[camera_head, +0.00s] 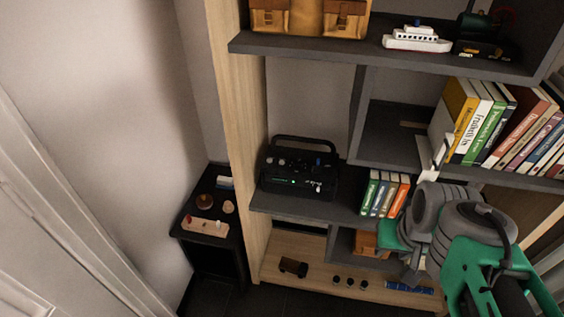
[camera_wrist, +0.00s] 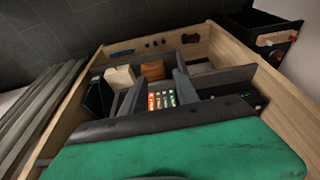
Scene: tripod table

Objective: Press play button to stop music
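The black music player (camera_head: 297,174) with a carry handle stands on the middle dark shelf in the head view. Its face has several small knobs or buttons, a blue one on top and a small lit green spot. I cannot make out which control is play. My arm, grey and green, reaches in at the lower right of the head view, right of the player and well apart from it. Pale thin shapes above its grey wrist may be my gripper (camera_head: 434,158); the fingers' opening is unclear. A green part fills the bottom of the wrist view, where the player is not clearly recognisable.
Small books (camera_head: 384,194) stand right of the player, between it and my arm. Larger books (camera_head: 487,120) fill the shelf above right. A brown bag (camera_head: 310,17) and toy ship (camera_head: 416,39) sit on top. A small black side table (camera_head: 207,231) stands left of the shelf unit.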

